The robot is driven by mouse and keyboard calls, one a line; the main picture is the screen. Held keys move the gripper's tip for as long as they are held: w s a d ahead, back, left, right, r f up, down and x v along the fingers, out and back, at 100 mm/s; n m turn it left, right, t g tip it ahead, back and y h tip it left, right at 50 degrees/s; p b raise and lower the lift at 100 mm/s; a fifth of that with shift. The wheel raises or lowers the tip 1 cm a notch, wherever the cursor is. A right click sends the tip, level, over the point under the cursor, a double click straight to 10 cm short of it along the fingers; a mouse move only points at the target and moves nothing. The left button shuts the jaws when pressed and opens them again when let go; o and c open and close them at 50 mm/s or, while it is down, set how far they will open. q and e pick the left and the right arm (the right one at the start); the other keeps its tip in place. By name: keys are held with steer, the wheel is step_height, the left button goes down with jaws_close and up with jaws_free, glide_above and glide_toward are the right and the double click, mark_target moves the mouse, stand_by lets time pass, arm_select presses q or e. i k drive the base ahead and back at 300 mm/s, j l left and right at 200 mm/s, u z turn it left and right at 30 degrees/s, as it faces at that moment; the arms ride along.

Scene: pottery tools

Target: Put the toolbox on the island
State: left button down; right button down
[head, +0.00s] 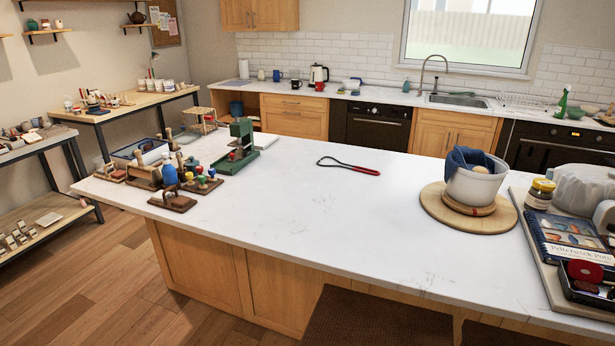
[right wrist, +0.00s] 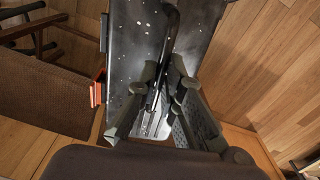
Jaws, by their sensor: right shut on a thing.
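The toolbox (right wrist: 128,50) fills the upper middle of the right wrist view. It is a dark grey, paint-specked box with a black handle and an orange latch on its left side. My right gripper (right wrist: 166,78) is shut on its handle, with wooden floor below and around. The island (head: 300,225) has a white marble top and wooden sides in the head view. The toolbox and both grippers are outside the head view.
Pottery tools and a green press (head: 238,145) crowd the island's left end. A red-handled loop tool (head: 350,165) lies near its middle back. A white bucket (head: 475,188) on a round board, a jar and a book (head: 575,240) fill the right. The front middle is clear; brown seats (head: 375,320) stand in front.

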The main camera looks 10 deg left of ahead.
mark_target(313, 191)
steer(key=i+j, duration=0.1)
steer(key=j, duration=0.4)
steer(key=i+j+z, duration=0.15)
steer(key=j, duration=0.3)
steer(key=i+j, duration=0.1)
steer(key=j, duration=0.4)
steer(key=i+j+z, duration=0.1)
steer(key=j, duration=0.4)
